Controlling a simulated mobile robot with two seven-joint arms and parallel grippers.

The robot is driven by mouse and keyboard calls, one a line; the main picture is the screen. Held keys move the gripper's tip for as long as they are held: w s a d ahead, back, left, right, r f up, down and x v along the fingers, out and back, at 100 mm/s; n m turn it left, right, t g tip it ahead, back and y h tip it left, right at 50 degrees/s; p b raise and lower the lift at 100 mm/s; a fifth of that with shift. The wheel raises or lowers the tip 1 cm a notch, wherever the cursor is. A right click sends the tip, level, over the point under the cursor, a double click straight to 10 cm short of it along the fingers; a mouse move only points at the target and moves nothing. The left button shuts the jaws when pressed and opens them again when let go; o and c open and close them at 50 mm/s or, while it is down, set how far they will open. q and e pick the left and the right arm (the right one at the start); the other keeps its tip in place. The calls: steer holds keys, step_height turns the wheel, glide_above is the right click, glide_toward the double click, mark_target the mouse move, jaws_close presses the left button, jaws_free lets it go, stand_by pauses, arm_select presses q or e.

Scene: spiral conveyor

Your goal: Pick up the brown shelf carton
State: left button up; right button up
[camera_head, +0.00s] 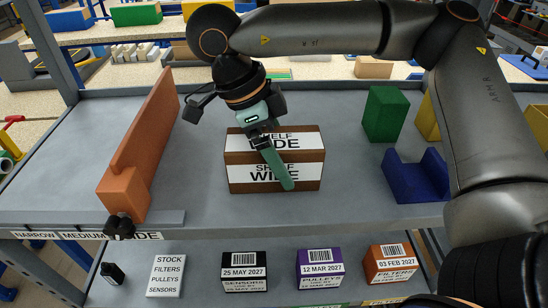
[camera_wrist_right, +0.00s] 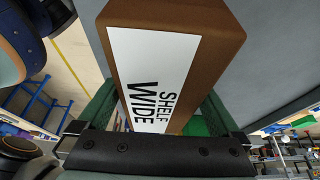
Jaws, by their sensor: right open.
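The brown shelf carton (camera_head: 231,158) sits on the grey upper shelf (camera_head: 340,205), with white "SHELF WIDE" labels on its top and front. My right gripper (camera_head: 276,166) comes down over it, and one green finger crosses its front face. In the right wrist view the carton (camera_wrist_right: 213,42) fills the middle, with one green finger on each side of it. The right gripper (camera_wrist_right: 158,105) is open around the carton; whether either finger touches it I cannot tell. My left gripper is not in view.
A tall orange divider (camera_head: 148,150) stands left of the carton. Green (camera_head: 385,114) and blue (camera_head: 416,177) blocks stand to the right. Black (camera_head: 244,272), purple (camera_head: 320,268) and orange (camera_head: 391,263) boxes stand on the lower level. Bare shelf lies on both sides of the carton.

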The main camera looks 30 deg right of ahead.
steer(key=shift+f, duration=0.2)
stand_by(0.3)
steer(key=c, duration=1.5)
steer(key=shift+r, duration=0.2)
